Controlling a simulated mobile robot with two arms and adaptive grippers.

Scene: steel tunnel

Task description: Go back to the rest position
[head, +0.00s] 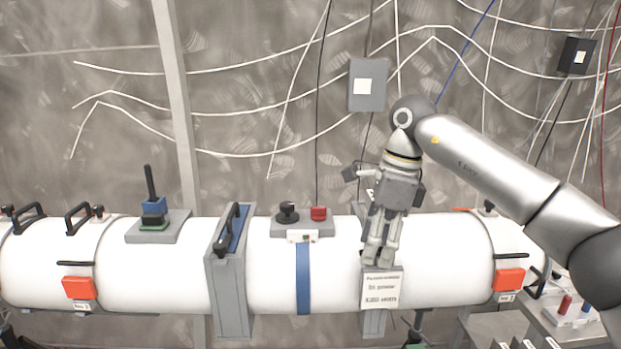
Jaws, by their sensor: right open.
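My right gripper (379,254) hangs from the right arm, pointing down, in front of the white pipe (440,250) right of the picture's middle. Its fingertips are just above a small white sign (381,289) with printed text. The fingers are apart and nothing shows between them. I cannot tell whether the fingertips touch the sign. My left gripper is not in view.
A grey flange (231,290) and a blue band (303,280) ring the pipe. A side table (540,320) stands at lower right.

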